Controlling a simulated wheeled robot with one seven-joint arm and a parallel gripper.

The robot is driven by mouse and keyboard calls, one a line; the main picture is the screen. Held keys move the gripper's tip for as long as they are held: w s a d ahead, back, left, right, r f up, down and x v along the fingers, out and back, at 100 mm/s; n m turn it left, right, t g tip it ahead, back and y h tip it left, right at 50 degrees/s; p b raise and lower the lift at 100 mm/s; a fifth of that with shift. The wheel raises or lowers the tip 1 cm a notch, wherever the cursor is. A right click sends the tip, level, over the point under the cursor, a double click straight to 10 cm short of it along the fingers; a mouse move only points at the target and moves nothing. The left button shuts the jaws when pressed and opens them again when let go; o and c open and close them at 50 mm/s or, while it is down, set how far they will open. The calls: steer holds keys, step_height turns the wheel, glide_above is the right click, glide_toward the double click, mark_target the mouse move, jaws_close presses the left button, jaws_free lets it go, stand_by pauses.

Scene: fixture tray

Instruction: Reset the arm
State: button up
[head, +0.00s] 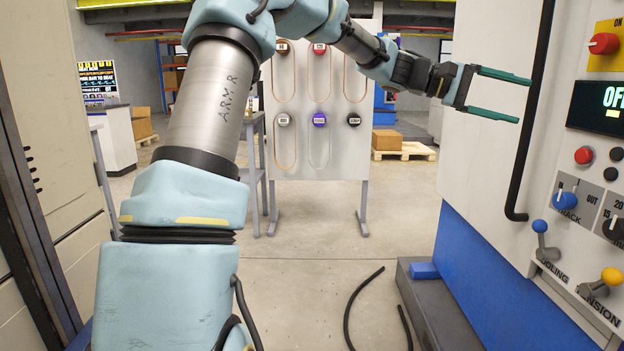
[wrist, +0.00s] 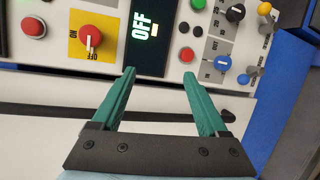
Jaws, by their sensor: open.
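My gripper (head: 524,100) is at the upper right of the head view, at the end of my outstretched arm. Its two green fingers are apart with nothing between them. In the wrist view my gripper (wrist: 158,78) points toward a white control panel (wrist: 270,108). The fingertips appear apart from the panel's controls. My arm rises from the lower left of the head view, bends at the top and reaches to the right.
The machine at right has a black bar (head: 527,140), an OFF display (head: 612,97), a red rotary switch (head: 604,43), a blue lever (head: 543,240) and a yellow lever (head: 603,283). A board with hanging loops (head: 318,165) stands behind. A black cable (head: 352,300) lies on open floor.

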steer(key=a+f+t+y, duration=0.35)
steer(key=a+f, duration=0.35)
steer(key=f, duration=0.5)
steer(key=a+f+n+t+y, duration=0.1)
steer(key=a+f+y, duration=0.2)
steer(key=a+f, duration=0.35)
steer(key=a+f+t+y, duration=0.1)
steer(key=a+f+y, duration=0.15)
steer(key=a, duration=0.75)
steer(key=a+f+n+t+y, duration=0.1)
steer(key=a+f+y, duration=0.1)
steer(key=a+f, duration=0.5)
steer(key=s+a+f+y, duration=0.1)
steer(key=s+a, duration=0.2)
steer(key=a, duration=0.3)
steer(key=s+a+t+y, duration=0.1)
steer(key=s+a, duration=0.1)
steer(key=a, duration=0.4)
steer(key=s+a+f+y, duration=0.1)
steer(key=s+a, duration=0.2)
steer(key=a, duration=0.2)
step_height(320, 180, up, 16)
steer(key=p, duration=1.6)
steer(key=shift+w+f+m, duration=0.15)
steer(key=shift+m, duration=0.25)
steer(key=shift+c, duration=0.4)
